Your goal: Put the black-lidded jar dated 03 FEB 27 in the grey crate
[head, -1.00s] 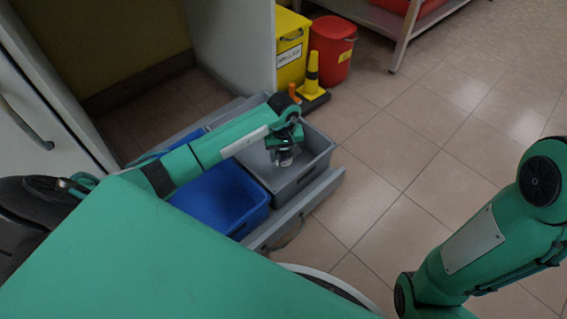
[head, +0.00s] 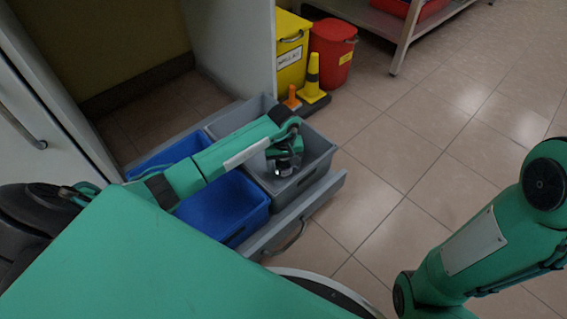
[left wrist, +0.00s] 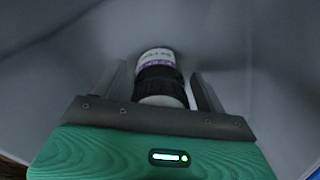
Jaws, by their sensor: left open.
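The grey crate (head: 320,163) stands at the right of a pulled-out drawer. My left gripper (head: 283,169) is down inside it. In the left wrist view my left gripper (left wrist: 163,92) is open, with one finger on each side of a jar (left wrist: 160,78). The jar has a black ribbed lid or collar, a pale end facing the camera and a white and purple label. Its date is not readable. It is between the fingers, against the grey crate interior. I cannot tell whether it touches the crate floor. My right gripper is out of view.
A blue crate (head: 232,208) sits beside the grey one in the grey drawer (head: 335,184). A yellow bin (head: 291,55), a red bin (head: 331,60) and a small yellow cone (head: 312,80) stand behind. The tiled floor at the right is open.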

